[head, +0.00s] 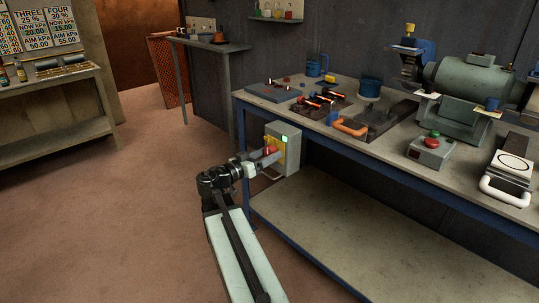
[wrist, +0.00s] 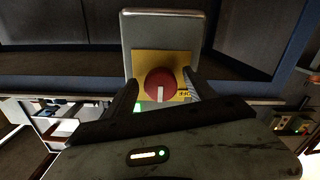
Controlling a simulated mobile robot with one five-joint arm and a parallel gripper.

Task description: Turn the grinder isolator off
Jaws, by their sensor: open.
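The grinder isolator (head: 287,158) is a grey box on the front edge of the bench, with a yellow plate, a red rotary knob (head: 270,149) and a lit green lamp (head: 285,139). In the wrist view the red knob (wrist: 160,84) has a white mark pointing down the picture, toward my gripper's body. Black lettering, apparently OFF, is on the yellow plate (wrist: 150,60) right of the knob. My gripper (wrist: 160,80) is open, with one finger on each side of the knob; contact cannot be told. In the head view my gripper (head: 264,158) is at the box's face.
A green bench grinder (head: 468,82) stands on the bench (head: 395,155), with a red-and-green button box (head: 431,150) in front. Tools and an orange handle (head: 351,128) lie on the bench. A lower shelf (head: 335,215) is beneath. The floor at left is clear.

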